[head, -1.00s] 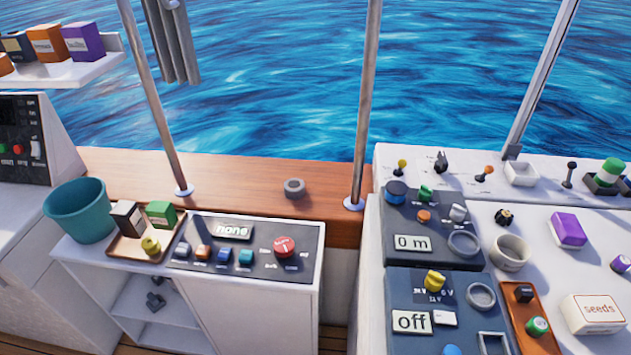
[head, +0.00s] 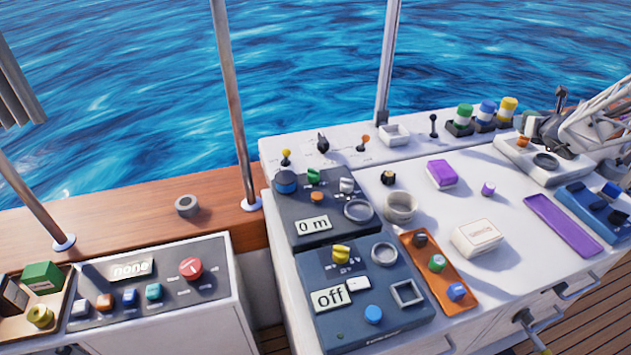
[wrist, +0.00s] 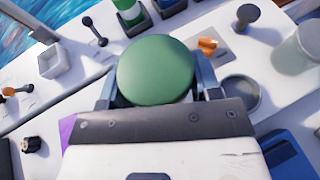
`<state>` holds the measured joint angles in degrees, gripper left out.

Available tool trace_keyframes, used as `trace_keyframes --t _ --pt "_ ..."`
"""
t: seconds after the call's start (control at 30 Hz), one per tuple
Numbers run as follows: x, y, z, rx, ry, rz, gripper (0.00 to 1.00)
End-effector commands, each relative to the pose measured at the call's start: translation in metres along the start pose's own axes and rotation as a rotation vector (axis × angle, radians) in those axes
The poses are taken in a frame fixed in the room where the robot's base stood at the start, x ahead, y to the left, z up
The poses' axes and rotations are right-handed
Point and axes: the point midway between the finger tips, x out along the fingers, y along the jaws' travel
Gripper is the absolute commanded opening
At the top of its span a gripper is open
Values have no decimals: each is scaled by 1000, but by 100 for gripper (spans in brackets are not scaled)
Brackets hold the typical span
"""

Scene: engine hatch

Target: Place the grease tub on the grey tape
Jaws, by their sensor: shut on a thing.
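My gripper (wrist: 155,88) is shut on a round green-topped thing that looks like the grease tub (wrist: 155,70). Its green top fills the space between the fingers in the wrist view, and its lower part is hidden. The grey tape (head: 187,205) is a small ring lying flat on the wooden ledge at left, far from my gripper. Its top is clear.
A metal post (head: 235,110) stands on the ledge right of the tape. Levers and colored canisters (head: 463,118) line the counter's back. A white box (head: 478,238), purple block (head: 441,174), grey cup (head: 400,206) and orange tray (head: 448,280) stand on the counter. The wooden ledge is mostly clear.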

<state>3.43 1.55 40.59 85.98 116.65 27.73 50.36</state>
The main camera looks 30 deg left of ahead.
Motion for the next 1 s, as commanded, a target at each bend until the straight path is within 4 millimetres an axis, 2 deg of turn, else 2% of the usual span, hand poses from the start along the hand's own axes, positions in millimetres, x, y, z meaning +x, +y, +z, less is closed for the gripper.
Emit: trace_keyframes --t 0.33,1.0 --pt "-27 -12 5 35 -4 -86 31" --pt "-74 -31 -3 97 -5 -238 31"
